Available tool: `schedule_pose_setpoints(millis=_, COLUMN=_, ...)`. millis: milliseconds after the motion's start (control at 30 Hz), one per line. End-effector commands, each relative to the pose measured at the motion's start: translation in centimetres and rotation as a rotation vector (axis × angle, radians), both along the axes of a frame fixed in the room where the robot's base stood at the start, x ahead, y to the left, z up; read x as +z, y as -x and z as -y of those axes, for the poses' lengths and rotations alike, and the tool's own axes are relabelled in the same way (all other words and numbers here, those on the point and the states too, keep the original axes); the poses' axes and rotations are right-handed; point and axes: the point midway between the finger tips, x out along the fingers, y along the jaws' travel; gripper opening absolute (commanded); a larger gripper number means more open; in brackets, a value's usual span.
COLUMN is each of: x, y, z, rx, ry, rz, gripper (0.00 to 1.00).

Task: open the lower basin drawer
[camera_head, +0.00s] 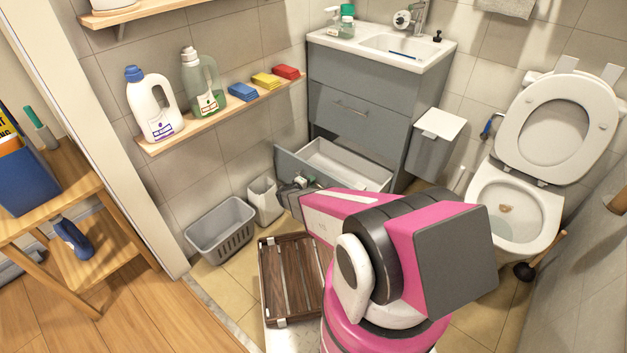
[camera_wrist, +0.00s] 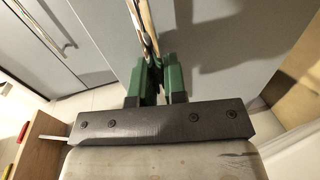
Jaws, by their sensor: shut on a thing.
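The lower basin drawer (camera_head: 345,163) stands pulled out of the grey vanity cabinet, its white inside showing and looking empty. Its grey front also shows in the wrist view (camera_wrist: 215,45). My gripper (camera_head: 300,186) is at the outer face of that front in the head view. In the wrist view the green fingers (camera_wrist: 152,78) are closed around the long, thin drawer handle (camera_wrist: 146,30). My arm hides the right part of the drawer front in the head view. The upper drawer (camera_head: 355,112) is closed, with its own bar handle.
A grey basket (camera_head: 220,230) and a small bin (camera_head: 263,199) stand on the floor left of the drawer. A slatted wooden mat (camera_head: 290,275) lies in front. The toilet (camera_head: 515,215) is at the right. A shelf with bottles (camera_head: 220,112) hangs on the left wall.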

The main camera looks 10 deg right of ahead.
Motion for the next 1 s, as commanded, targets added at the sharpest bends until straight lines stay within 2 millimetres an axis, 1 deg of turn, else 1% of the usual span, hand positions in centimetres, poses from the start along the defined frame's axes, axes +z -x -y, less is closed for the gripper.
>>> schedule_pose_setpoints(millis=300, x=0.0, y=0.0, z=-0.1, rx=0.000, ry=0.000, rz=0.000, gripper=0.00)
schedule_pose_setpoints(millis=333, x=0.0, y=0.0, z=-0.1, rx=0.000, ry=0.000, rz=0.000, gripper=0.16)
schedule_pose_setpoints(millis=400, x=0.0, y=0.0, z=-0.1, rx=0.000, ry=0.000, rz=0.000, gripper=0.36)
schedule_pose_setpoints(millis=667, x=0.0, y=0.0, z=-0.1, rx=0.000, ry=0.000, rz=0.000, gripper=0.36)
schedule_pose_setpoints(millis=767, x=0.1, y=0.3, z=-0.4, rx=0.001, ry=0.000, rz=0.000, gripper=0.36)
schedule_pose_setpoints(millis=867, x=0.4, y=0.9, z=-1.2, rx=0.003, ry=0.000, rz=0.000, gripper=0.36)
schedule_pose_setpoints(millis=1000, x=0.9, y=2.5, z=-3.1, rx=0.003, ry=0.000, rz=0.000, gripper=0.36)
